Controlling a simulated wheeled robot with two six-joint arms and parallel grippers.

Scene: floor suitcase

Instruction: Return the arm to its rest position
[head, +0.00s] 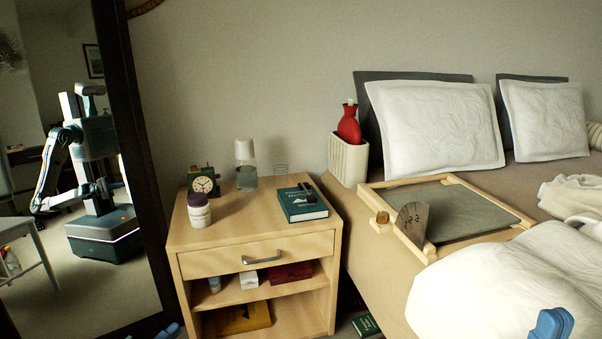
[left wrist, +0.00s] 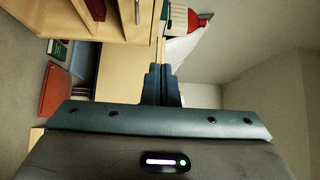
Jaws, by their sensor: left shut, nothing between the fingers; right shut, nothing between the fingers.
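My left gripper (head: 169,332) shows only its blue fingertips at the bottom edge of the head view, below and left of the nightstand. In the left wrist view its two blue fingers (left wrist: 160,84) are together with nothing between them. My right gripper (head: 551,324) shows as blue fingertips at the bottom right of the head view, in front of the white bedding. It is shut and holds nothing. Most of both arms is out of the head view.
A wooden nightstand (head: 255,225) carries a clock (head: 203,185), a jar (head: 199,214), a carafe (head: 246,177) and a green book (head: 302,205). The bed with a framed tray (head: 455,212) stands at right. A mirror (head: 130,200) at left reflects a robot.

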